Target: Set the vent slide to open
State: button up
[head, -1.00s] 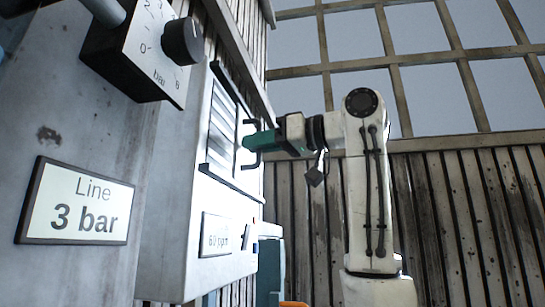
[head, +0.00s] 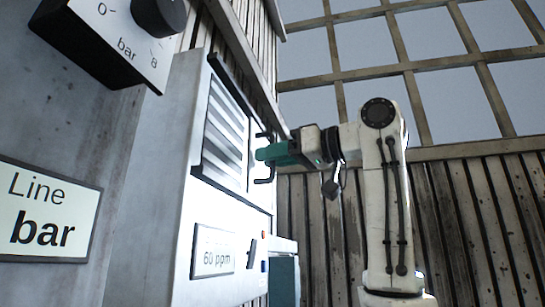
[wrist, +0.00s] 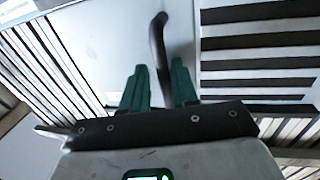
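The vent slide shows as a slatted panel (head: 222,135) with light and dark stripes on the front of the pale housing. A black bar handle (head: 264,180) stands out at its right side. My gripper (head: 268,153), with green fingers, is at the handle in the head view. In the wrist view the fingers (wrist: 158,85) are apart, with the black handle (wrist: 158,40) running between them. A gap shows on each side of the bar. Dark slots and pale slats (wrist: 258,55) lie to the right of the handle. The handle's lower end is hidden behind the gripper.
A dial box with a black knob (head: 158,14) juts out at upper left. A "Line bar" label (head: 45,212) is below it. A "60 ppm" plate (head: 214,250) and small controls (head: 252,252) sit under the slats.

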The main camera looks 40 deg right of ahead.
jog(key=shift+o, duration=0.3)
jog(key=shift+d, duration=0.1)
jog(key=b+v, duration=0.3)
jog(key=v, duration=0.7)
jog(key=shift+s+d, duration=0.2)
jog(key=shift+s, duration=0.15)
